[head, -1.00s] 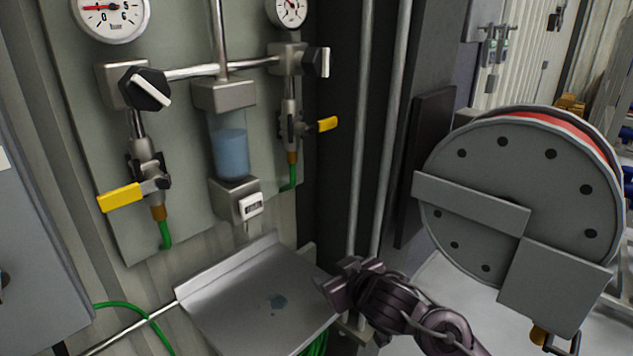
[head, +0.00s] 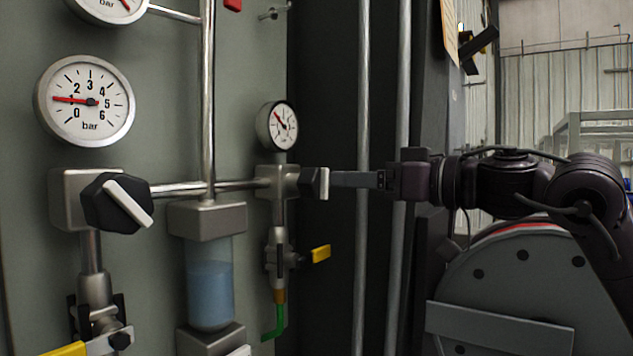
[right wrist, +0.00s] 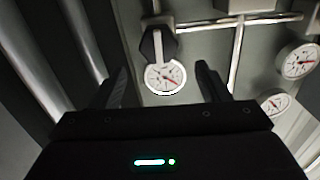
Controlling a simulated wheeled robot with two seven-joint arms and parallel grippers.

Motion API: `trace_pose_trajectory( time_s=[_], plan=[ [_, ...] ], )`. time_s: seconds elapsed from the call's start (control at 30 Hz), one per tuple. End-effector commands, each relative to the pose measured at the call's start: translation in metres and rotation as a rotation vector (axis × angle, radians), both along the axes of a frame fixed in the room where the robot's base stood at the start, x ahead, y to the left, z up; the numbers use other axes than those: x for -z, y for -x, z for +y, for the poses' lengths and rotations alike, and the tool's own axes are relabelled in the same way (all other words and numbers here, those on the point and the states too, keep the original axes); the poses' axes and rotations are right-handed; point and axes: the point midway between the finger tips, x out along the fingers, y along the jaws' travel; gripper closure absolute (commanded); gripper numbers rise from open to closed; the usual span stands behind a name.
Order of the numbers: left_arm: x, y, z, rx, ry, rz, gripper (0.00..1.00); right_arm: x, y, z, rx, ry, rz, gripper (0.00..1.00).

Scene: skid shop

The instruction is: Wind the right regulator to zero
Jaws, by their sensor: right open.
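The right regulator's black knob (head: 311,182) with its pale grip bar is on the right end of the horizontal pipe. The small right gauge (head: 284,126) sits above it, its red needle pointing up and left; its numbers are too small to read. My right gripper (head: 338,179) is level with the knob, its fingers pointing left at it. In the right wrist view its fingers (right wrist: 162,68) are spread and empty; the knob (right wrist: 153,45) appears between and beyond the tips. Contact cannot be told. My left gripper is not in view.
The left regulator knob (head: 117,203) and its larger gauge (head: 86,101) are at the left. A blue-filled bowl (head: 209,290) hangs between the regulators. A yellow lever (head: 320,254) sticks out below the right knob. Vertical pipes (head: 362,90) stand close by the right gripper; a reel (head: 510,285) is lower right.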

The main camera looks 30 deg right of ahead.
Motion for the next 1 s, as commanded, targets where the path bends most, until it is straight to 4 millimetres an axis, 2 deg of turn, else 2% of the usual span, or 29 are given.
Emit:
trace_pose_trajectory(
  time_s=[0.03,0.1,0.4,0.6,0.87,1.0],
  plan=[
    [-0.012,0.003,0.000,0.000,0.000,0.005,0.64,-0.004,-0.008,0.004,-0.002,0.001,0.007,0.31],
    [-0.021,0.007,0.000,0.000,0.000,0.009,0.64,-0.005,-0.019,0.008,-0.002,0.000,0.006,0.31],
    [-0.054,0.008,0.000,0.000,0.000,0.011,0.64,-0.004,-0.054,0.023,-0.002,0.001,0.003,0.31],
    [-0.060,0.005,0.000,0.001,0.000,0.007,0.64,-0.001,-0.063,0.026,-0.001,0.001,0.000,0.31],
    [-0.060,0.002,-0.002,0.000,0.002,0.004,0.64,0.001,-0.063,0.027,-0.001,0.001,0.000,0.31],
    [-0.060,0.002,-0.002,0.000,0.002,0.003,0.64,0.001,-0.063,0.027,-0.001,0.001,0.000,0.48]
  ],
)
